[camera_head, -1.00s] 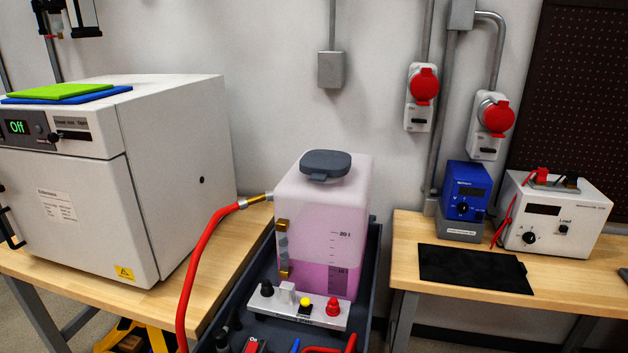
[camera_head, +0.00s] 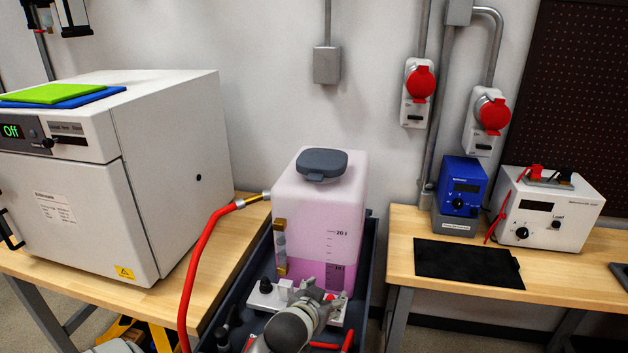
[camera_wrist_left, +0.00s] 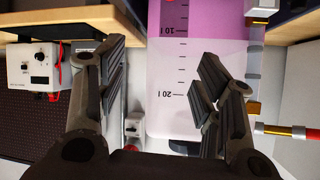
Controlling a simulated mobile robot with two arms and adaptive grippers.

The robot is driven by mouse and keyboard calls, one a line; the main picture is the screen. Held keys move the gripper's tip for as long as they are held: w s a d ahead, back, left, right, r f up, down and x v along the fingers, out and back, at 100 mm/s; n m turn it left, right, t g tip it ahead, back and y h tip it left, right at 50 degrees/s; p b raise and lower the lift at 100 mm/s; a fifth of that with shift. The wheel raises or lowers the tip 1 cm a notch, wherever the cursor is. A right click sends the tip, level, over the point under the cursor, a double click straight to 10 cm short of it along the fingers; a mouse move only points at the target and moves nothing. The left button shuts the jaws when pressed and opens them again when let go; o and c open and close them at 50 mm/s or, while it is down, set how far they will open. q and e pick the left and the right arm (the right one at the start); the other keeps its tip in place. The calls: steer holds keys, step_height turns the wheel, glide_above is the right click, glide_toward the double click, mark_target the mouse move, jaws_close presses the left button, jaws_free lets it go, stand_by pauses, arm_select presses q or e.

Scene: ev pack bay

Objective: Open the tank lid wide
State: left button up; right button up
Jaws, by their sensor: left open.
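The tank (camera_head: 300,215) is a translucent white container with pink liquid in its lower part and a level scale. Its dark grey lid (camera_head: 323,164) lies flat and shut on top. My left gripper (camera_head: 322,290) is in front of the tank's lower part, well below the lid, and touches nothing that I can see. In the left wrist view, the fingers of my left gripper (camera_wrist_left: 160,85) are spread apart and empty, with the tank's scaled wall (camera_wrist_left: 170,60) beyond them. My right gripper is not in view.
A red hose (camera_head: 205,255) joins the tank's left side. The tank stands in a dark tray cart (camera_head: 371,250) between a bench with a white oven (camera_head: 170,170) and a bench with a blue device (camera_head: 460,190) and a white device (camera_head: 548,210). Space above the lid is clear.

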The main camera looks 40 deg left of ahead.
arm_select(q)
steer(key=w+a+r+n+t+y, duration=0.25)
steer(key=w+a+r, duration=0.25)
steer(key=a+r, duration=0.45)
steer(key=t+y, duration=0.2)
glide_toward(314, 181)
steer(key=shift+n, duration=0.45)
steer(key=p+x, duration=0.2)
steer(key=x, duration=0.6)
steer(key=shift+w+a, duration=0.1)
steer(key=shift+w+a+p, duration=0.3)
steer(key=shift+w+p, duration=0.05)
steer(key=shift+w, duration=0.2)
steer(key=shift+w+a+f, duration=0.1)
steer(key=shift+w+a, duration=0.05)
steer(key=shift+w, duration=0.05)
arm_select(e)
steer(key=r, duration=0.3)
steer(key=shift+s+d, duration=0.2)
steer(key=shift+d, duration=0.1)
arm_select(q)
jaws_close()
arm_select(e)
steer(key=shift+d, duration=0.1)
